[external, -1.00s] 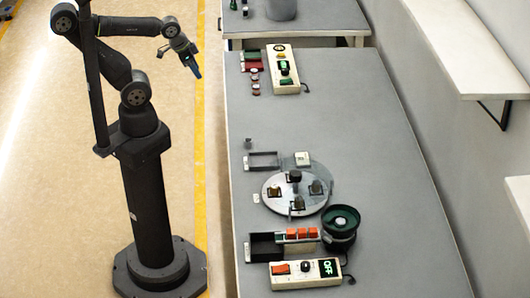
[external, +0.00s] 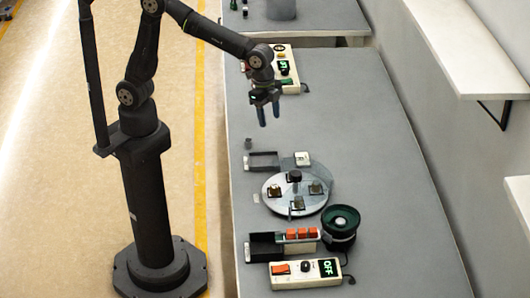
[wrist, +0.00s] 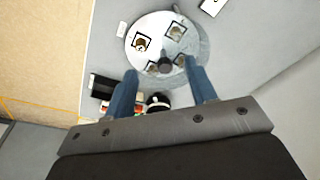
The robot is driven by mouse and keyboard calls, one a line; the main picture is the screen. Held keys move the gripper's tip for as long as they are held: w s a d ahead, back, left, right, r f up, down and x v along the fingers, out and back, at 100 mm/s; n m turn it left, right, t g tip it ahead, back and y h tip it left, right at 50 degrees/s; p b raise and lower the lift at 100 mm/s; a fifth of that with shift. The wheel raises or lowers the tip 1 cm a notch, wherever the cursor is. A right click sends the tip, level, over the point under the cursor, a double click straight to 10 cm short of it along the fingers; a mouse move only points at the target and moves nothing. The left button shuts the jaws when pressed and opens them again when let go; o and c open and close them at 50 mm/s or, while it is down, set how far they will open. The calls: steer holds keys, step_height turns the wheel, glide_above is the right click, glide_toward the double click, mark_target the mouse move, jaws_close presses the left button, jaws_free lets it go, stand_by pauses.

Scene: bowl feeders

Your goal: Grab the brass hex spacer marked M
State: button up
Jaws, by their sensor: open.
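A round grey turntable (external: 270,207) on the bench carries several small parts in square nests around a dark centre post (external: 295,176). The part in its left nest (external: 274,191) looks brass-coloured; the wrist view shows a brass-toned part (wrist: 140,44) in the left nest too. The other parts look grey. No letter M can be read on any part. My gripper (external: 269,118) is open and empty, pointing down above the bench, beyond the turntable and well above it. In the wrist view, its blue fingers (wrist: 160,72) stand apart, with the turntable between and beyond them.
A dark open tray (external: 264,163) and white plate (external: 302,158) lie behind the turntable. A green-topped bowl feeder (external: 341,222), black tray (external: 264,247) with orange blocks beside it, and control box (external: 305,273) stand in front. A small grey part (external: 248,143) stands near the left edge.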

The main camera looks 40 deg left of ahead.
steer(key=s+d+f+m, duration=0.2)
steer(key=s+d+f, duration=0.1)
steer(key=s+d, duration=0.3)
glide_above(274, 186)
step_height(274, 186, down, 12)
steer(key=shift+a+f, duration=0.1)
steer(key=shift+f, duration=2.75)
jaws_close()
